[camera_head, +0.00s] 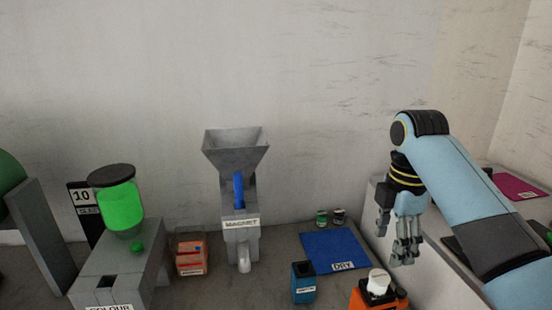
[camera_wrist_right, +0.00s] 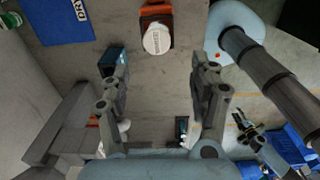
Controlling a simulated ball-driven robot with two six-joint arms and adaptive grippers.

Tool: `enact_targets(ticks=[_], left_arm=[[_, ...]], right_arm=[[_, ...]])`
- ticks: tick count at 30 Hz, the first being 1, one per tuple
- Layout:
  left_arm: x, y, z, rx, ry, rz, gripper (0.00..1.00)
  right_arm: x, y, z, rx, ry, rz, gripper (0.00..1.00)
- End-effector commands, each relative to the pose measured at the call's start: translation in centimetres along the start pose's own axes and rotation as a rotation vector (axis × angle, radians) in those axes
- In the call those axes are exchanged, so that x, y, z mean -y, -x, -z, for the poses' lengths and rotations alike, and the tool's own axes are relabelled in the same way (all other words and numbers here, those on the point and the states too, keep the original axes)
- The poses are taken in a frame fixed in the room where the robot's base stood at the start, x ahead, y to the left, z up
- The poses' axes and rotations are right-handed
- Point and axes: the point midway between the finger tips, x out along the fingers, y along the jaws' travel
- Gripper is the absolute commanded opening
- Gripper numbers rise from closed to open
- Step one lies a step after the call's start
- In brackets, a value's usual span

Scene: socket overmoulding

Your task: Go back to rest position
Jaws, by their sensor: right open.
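My right gripper (camera_head: 403,250) hangs pointing down at the right of the head view, above the edge between the bench and the higher ledge. Its fingers (camera_wrist_right: 160,100) stand wide apart in the right wrist view, with nothing between them but bench surface and things farther below. No object is in its grasp.
A blue DRY mat (camera_head: 335,250), a blue box (camera_head: 303,283) and an orange unit with a white-capped container (camera_head: 379,282) lie left of my right gripper. A grey MAGNET hopper (camera_head: 236,155) and a green-filled COLOUR machine (camera_head: 121,208) stand farther left.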

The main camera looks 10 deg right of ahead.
Motion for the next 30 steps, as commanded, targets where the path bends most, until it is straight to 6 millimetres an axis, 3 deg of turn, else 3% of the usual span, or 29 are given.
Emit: enact_targets(ticks=[4,6,9,12,18,28,30], left_arm=[[0.0,0.0,-0.3,0.005,0.000,0.000,0.40],[0.0,0.0,-0.2,0.003,0.000,0.000,0.40],[0.0,0.0,0.2,-0.002,0.000,0.000,0.40],[0.0,0.0,0.3,-0.004,0.000,0.000,0.40],[0.0,0.0,0.2,-0.003,0.000,0.000,0.40],[0.0,0.0,0.3,-0.005,0.000,0.000,0.40],[-0.1,-1.1,0.3,-0.006,0.000,0.000,0.40]], right_arm=[[4.8,-3.0,-0.1,0.018,-0.247,-0.043,0.62],[8.2,-4.2,-0.1,0.021,-0.434,-0.087,0.62],[12.7,-4.8,0.0,0.005,-0.688,-0.150,0.62],[16.1,-4.6,0.1,-0.018,-0.877,-0.194,0.62],[20.8,-3.3,0.5,-0.073,-1.145,-0.251,0.62],[26.6,-0.1,1.0,-0.173,-1.484,-0.305,0.62],[26.0,-2.8,0.8,-0.167,-1.488,-0.299,0.62]])
